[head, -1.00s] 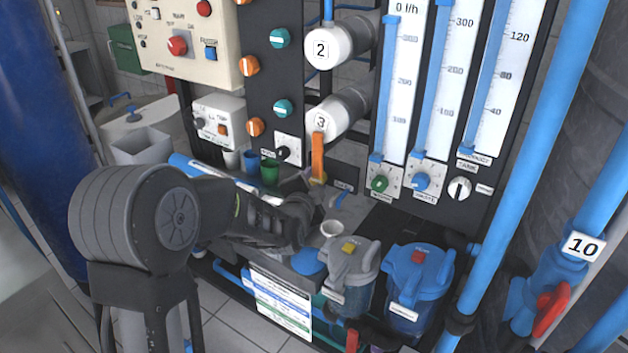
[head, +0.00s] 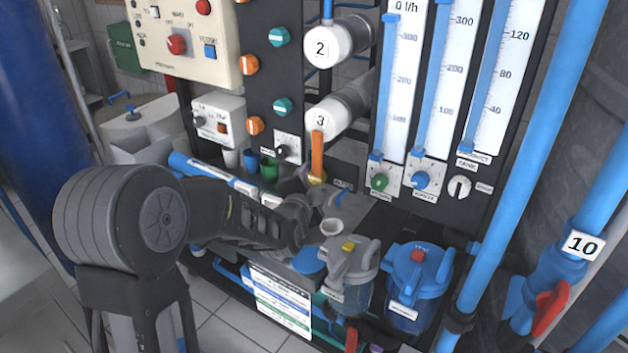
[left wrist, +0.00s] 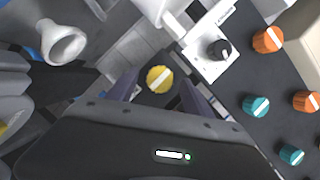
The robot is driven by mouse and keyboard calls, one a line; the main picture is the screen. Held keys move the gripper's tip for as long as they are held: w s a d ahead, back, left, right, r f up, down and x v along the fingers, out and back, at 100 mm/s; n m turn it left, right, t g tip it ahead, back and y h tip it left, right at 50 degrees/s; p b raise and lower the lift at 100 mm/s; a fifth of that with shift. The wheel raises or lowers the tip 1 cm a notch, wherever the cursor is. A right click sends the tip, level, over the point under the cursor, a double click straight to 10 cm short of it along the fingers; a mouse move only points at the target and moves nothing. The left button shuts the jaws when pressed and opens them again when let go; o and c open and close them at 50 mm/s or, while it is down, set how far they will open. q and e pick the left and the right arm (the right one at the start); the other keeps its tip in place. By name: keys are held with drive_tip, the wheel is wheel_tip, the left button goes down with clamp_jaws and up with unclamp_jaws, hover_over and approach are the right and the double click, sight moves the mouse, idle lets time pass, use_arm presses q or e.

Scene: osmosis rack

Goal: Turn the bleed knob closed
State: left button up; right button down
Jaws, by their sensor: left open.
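A round yellow knob with a pale stripe (left wrist: 160,79) sits between the two fingers of my left gripper (left wrist: 162,92) in the left wrist view. The fingers stand apart on either side of it, and I cannot tell whether either touches it. In the head view the yellow knob (head: 317,179) is at the low end of the orange lever, and my left gripper (head: 306,180) is just beside it, partly hidden by its own wrist. The small label near the knob is too blurred to read, so I cannot confirm it is the bleed knob. My right gripper is not in view.
A black knob on a white plate (left wrist: 218,50) is close by, with orange and teal knobs beyond. The orange lever (head: 317,152) hangs above the yellow knob. Flow-meter tubes rise at right.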

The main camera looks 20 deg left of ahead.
use_arm(q)
drive_tip(key=v, duration=0.6)
drive_tip(key=shift+s+p, duration=0.25)
drive_tip(key=shift+p, duration=0.05)
drive_tip(key=shift+d+r, duration=0.1)
drive_tip(key=shift+r, duration=0.05)
drive_tip(key=r+p, duration=0.1)
drive_tip(key=d+r+p, duration=0.1)
drive_tip(key=r+p, duration=0.1)
drive_tip(key=p, duration=0.1)
drive_tip(key=shift+s+d+r, duration=0.1)
drive_tip(key=shift+d+r, duration=0.15)
drive_tip(key=shift+d, duration=0.15)
drive_tip(key=d+r+p, duration=0.1)
drive_tip(key=p, duration=0.1)
drive_tip(key=d+r+p, duration=0.1)
drive_tip(key=r+p, duration=0.1)
drive_tip(key=shift+s+d+r, duration=0.1)
drive_tip(key=shift+s+r, duration=0.1)
drive_tip(key=shift+f, duration=0.1)
